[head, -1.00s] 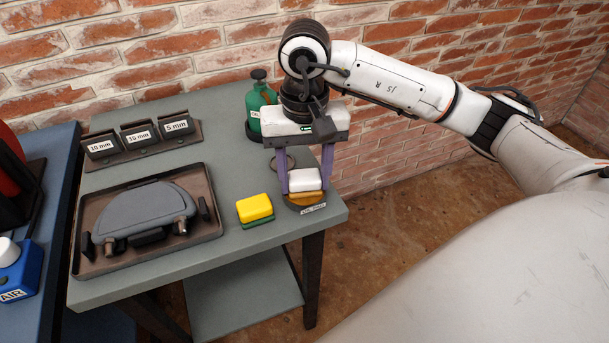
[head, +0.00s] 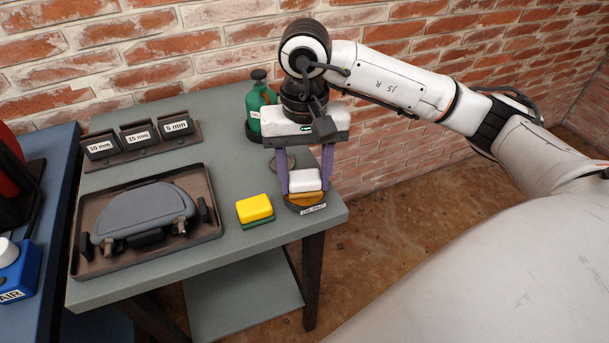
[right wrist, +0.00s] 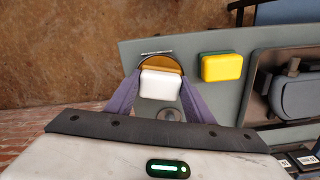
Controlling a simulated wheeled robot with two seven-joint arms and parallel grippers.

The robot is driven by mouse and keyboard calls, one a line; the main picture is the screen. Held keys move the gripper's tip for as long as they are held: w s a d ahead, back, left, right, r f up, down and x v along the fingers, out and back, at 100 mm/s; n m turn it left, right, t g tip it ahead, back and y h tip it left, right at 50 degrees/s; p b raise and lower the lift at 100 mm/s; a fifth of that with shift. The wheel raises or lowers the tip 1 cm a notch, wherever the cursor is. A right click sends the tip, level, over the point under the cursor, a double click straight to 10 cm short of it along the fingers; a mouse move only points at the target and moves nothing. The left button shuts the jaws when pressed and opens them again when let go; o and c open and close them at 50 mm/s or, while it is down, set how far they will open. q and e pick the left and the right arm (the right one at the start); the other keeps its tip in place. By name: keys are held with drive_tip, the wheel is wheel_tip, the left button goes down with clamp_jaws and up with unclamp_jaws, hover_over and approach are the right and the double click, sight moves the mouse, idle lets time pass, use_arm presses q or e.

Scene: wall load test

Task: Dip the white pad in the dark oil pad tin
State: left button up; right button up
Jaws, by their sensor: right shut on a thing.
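The white pad (head: 305,180) is held between the purple fingers of my right gripper (head: 305,187). It also shows in the right wrist view (right wrist: 160,85), between the fingertips. The oil pad tin (head: 308,205) is a round dark tin with an amber inside and a label at its front, near the table's right corner. The pad is over the tin and hides its rear part; I cannot tell whether it touches the amber surface. In the right wrist view the tin's amber part (right wrist: 163,64) shows just beyond the pad. My left gripper is not in view.
A yellow and green sponge block (head: 255,209) lies left of the tin. A tray (head: 215,220) with a grey tool, a rack of labelled blocks (head: 140,140) and a green bottle (head: 256,108) stand on the grey table (head: 235,165). A brick wall is behind.

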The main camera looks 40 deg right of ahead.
drive_tip(key=shift+r+p, duration=2)
drive_tip(key=shift+r, duration=1.5)
